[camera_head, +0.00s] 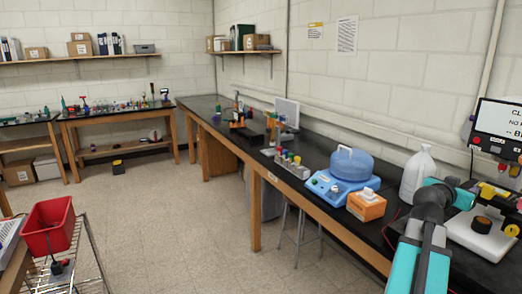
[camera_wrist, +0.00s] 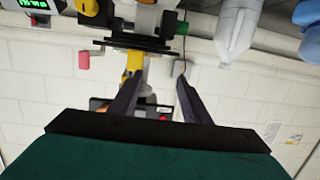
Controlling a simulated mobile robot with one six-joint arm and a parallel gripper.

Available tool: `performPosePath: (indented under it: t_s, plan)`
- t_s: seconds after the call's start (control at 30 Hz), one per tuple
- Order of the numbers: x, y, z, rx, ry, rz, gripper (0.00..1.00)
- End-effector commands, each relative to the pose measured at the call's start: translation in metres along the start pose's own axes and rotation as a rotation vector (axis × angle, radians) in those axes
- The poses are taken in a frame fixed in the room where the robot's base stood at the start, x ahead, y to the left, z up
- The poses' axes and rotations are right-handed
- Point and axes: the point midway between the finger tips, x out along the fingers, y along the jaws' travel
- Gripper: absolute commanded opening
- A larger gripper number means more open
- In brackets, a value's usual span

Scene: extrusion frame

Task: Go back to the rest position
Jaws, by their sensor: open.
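My gripper (camera_wrist: 158,80) shows in the wrist view with its two dark fingers spread apart. Nothing is held between them. The wrist picture is upside down, and a dark flat bar (camera_wrist: 140,42) and a yellow part (camera_wrist: 134,62) show near or behind the left finger; I cannot tell whether they touch it. In the head view my teal and dark arm reaches over the right end of the black bench (camera_head: 310,184). My fingers cannot be made out there.
Near my arm are a white jug (camera_head: 416,175), an orange box (camera_head: 366,205), a blue device (camera_head: 340,187) and a panel with a screen (camera_head: 497,125). A red bin (camera_head: 49,228) sits on a wire cart (camera_head: 92,262) at left. The floor (camera_head: 185,225) between is clear.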

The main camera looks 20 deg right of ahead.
Motion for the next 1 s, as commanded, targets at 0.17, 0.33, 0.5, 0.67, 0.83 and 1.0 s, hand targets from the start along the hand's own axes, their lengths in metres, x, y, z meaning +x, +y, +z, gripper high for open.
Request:
performPosePath:
  t_s: [0.17,0.33,0.5,0.67,0.83,1.0]
  plan:
    - [-0.009,-0.070,0.052,-0.044,-0.058,-0.086,0.43]
    - [-0.026,-0.132,0.110,-0.093,-0.120,-0.165,0.43]
    - [-0.049,-0.186,0.172,-0.137,-0.185,-0.241,0.43]
    - [-0.078,-0.230,0.233,-0.177,-0.257,-0.306,0.43]
    - [-0.114,-0.268,0.300,-0.227,-0.339,-0.367,0.43]
    - [-0.155,-0.295,0.368,-0.290,-0.425,-0.420,0.43]
